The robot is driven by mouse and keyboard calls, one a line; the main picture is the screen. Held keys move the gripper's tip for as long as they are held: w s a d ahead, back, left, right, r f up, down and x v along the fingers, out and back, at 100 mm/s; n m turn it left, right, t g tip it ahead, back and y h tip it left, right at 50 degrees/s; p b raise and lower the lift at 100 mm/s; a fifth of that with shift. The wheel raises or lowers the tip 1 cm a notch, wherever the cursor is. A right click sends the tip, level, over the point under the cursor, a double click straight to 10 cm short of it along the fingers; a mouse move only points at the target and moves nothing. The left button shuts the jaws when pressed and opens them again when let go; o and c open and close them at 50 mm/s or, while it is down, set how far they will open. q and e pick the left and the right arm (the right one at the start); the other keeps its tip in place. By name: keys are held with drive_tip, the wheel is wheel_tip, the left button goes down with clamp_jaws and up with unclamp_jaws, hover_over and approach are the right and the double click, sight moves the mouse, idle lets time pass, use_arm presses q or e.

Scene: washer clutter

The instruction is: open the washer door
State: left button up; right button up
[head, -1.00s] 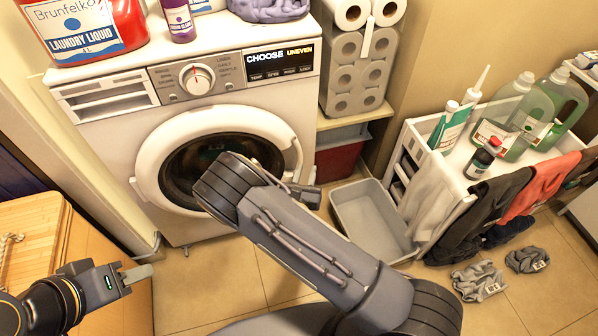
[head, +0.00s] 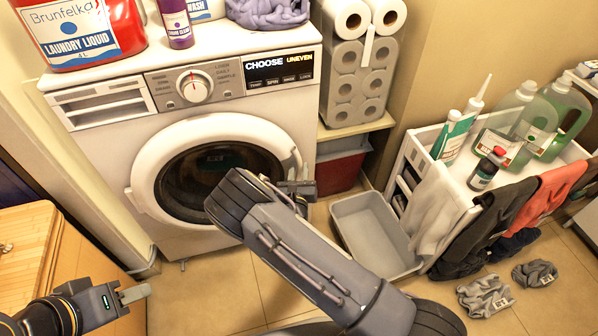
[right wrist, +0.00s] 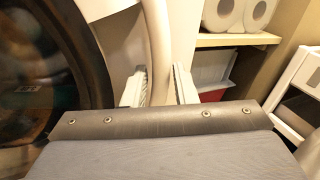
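The white washer (head: 100,150) stands at the back left. Its round door (head: 150,172), with a white ring and dark window, looks closed. The door handle (head: 297,160) is at the ring's right side. My right gripper (head: 300,188) is at the lower part of this handle, partly hidden by my arm. In the right wrist view, its fingers (right wrist: 159,88) stand apart on either side of the curved white handle (right wrist: 157,40); whether they touch it is unclear. My left gripper (head: 136,293) is low at the left, away from the washer, holding nothing visible; its finger gap does not show.
A grey bin (head: 372,232) stands on the floor right of the washer. A white rack (head: 408,150) with bottles and hanging cloths is at the right. A wooden board (head: 25,240) lies at the left. Grey socks (head: 485,296) lie on the floor.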

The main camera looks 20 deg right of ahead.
drive_tip(key=shift+c, duration=0.5)
clamp_jaws()
